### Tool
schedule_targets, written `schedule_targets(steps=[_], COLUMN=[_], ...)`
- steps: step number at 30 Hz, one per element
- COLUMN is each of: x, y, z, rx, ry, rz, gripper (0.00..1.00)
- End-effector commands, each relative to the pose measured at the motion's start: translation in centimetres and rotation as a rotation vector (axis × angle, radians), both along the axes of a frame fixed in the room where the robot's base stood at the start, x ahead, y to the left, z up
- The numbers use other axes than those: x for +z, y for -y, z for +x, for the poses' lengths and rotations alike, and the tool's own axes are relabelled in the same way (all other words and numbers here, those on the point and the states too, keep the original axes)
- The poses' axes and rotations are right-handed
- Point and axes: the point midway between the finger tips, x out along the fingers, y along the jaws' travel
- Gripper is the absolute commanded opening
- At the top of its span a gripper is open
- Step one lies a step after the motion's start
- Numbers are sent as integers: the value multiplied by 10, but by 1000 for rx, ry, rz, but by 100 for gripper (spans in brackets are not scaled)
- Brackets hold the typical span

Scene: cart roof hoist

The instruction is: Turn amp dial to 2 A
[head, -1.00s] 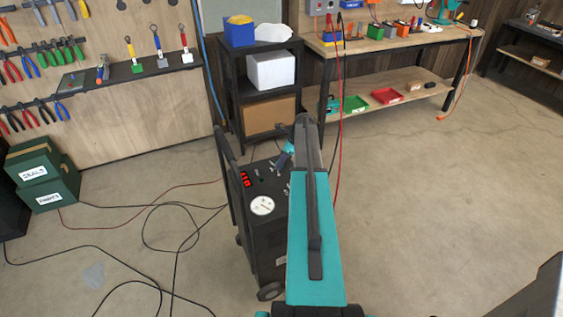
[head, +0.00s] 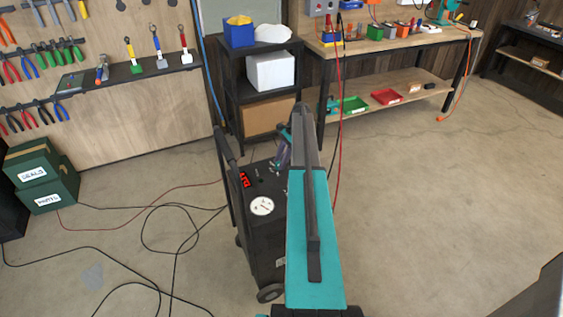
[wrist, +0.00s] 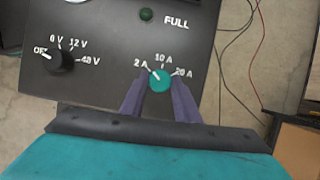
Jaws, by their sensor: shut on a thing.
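The amp dial (wrist: 160,79) is a round teal knob with a white pointer on the dark cart panel, seen in the wrist view. Marks 2 A, 10 A and 20 A are printed around its upper side. The pointer aims up and left, toward the 2 A mark. My gripper (wrist: 159,96) has its two purple fingers closed on the dial's sides. In the head view my gripper (head: 283,157) is over the top of the black cart (head: 262,232), and the arm hides the dial.
A black voltage dial (wrist: 62,61) is left of the amp dial, with its pointer toward OFF. A green FULL light (wrist: 146,14) is above. The cart has a round gauge (head: 262,206) and a red display (head: 245,180). Cables (head: 160,225) lie on the floor left of the cart.

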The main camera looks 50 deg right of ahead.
Motion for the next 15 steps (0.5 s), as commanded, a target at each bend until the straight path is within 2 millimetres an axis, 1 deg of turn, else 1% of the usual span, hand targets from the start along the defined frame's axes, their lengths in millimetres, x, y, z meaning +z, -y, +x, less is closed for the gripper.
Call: schedule_targets(steps=[6,15], x=[-1,-1], y=[-1,-2], z=[1,0], rx=[93,125], ry=[-3,-4], rz=[3,3], gripper=[6,6])
